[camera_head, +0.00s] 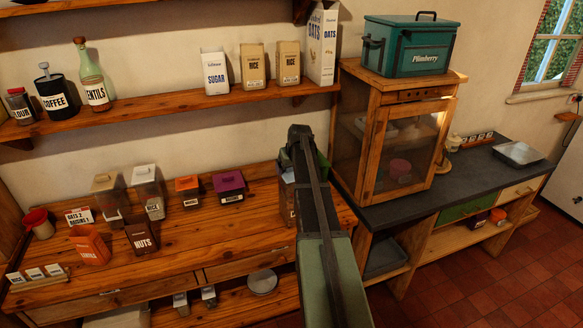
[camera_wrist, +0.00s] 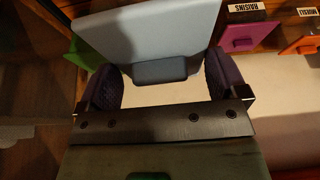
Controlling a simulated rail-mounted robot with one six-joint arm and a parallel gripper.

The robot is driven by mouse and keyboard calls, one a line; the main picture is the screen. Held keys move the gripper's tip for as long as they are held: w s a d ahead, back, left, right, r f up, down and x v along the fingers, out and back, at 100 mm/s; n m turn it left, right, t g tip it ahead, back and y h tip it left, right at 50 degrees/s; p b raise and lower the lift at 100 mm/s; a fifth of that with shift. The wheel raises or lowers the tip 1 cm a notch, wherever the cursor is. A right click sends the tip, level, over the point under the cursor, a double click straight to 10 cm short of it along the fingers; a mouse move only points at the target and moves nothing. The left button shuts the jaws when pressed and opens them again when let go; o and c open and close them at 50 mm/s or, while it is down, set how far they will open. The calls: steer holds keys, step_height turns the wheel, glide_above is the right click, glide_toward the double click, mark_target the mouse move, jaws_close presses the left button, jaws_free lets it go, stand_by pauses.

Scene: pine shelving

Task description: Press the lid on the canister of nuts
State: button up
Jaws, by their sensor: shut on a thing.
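The nuts canister (camera_head: 143,237) is a dark brown box with a NUTS label, standing near the front of the wooden counter at left in the head view. Its top looks dark; I cannot tell if it is open. In the wrist view my gripper (camera_wrist: 160,72) is shut on the darker grey knob of a pale grey-blue square lid (camera_wrist: 150,30). In the head view my arm hides the fingers. A grey-topped canister (camera_head: 288,178) shows partly behind my arm, well to the right of the nuts canister. I cannot tell whether the held lid rests on it.
A purple-lidded raisins canister (camera_head: 229,182) and an orange-lidded one (camera_head: 187,187) stand along the back of the counter (camera_head: 225,235). An orange lentils canister (camera_head: 90,246) stands left of the nuts. A shelf (camera_head: 170,108) runs above. The counter right of the nuts is clear.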

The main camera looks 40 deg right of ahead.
steer(key=o, duration=0.6)
steer(key=shift+r, duration=0.1)
step_height(320, 180, up, 7)
steer(key=p, duration=0.7)
steer(key=shift+c, duration=0.3)
jaws_close()
stand_by(0.3)
stand_by(0.8)
